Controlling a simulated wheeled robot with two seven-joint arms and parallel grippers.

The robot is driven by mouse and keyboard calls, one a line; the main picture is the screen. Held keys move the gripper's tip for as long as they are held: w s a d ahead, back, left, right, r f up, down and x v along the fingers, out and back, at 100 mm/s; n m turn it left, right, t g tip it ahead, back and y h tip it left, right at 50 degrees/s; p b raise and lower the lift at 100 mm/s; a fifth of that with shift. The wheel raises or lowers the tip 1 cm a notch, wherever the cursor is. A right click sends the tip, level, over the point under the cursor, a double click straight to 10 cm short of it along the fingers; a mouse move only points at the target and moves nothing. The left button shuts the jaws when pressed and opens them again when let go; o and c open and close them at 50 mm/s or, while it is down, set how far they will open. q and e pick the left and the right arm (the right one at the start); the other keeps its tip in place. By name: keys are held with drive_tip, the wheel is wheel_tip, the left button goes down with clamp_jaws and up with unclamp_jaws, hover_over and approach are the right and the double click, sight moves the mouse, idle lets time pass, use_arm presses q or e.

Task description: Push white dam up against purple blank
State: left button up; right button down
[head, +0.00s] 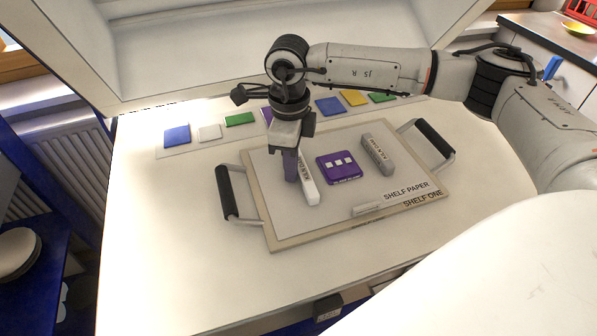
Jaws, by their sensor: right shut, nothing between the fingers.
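The white dam (309,190) is a bar labelled "KILN DAM" lying on the shelf paper, left of the purple blank, with a narrow strip of bare paper between them. The purple blank (337,175) is a flat square with small white squares on it. My right gripper (291,178) points down, shut and empty, at the left side of the white dam. Its fingers hide part of the dam's left side, and I cannot tell whether they touch it. My left gripper is not in view.
A grey dam (378,155) lies right of the purple blank. A small white bar (367,209) lies near the front of the shelf (290,240), which has black handles (227,192) at its sides. Several coloured tiles (240,119) line the back.

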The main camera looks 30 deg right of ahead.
sight(306, 167)
drive_tip(key=shift+s+d, duration=0.2)
drive_tip(key=shift+d, duration=0.6)
drive_tip(key=shift+s+d, duration=0.2)
drive_tip(key=shift+d, duration=0.55)
idle(1.2)
drive_tip(key=shift+a, duration=0.3)
drive_tip(key=shift+w+a, duration=0.15)
drive_tip(key=shift+a, duration=0.15)
wheel_tip(306, 167, up, 9)
drive_tip(key=p, duration=0.5)
idle(0.5)
idle(0.6)
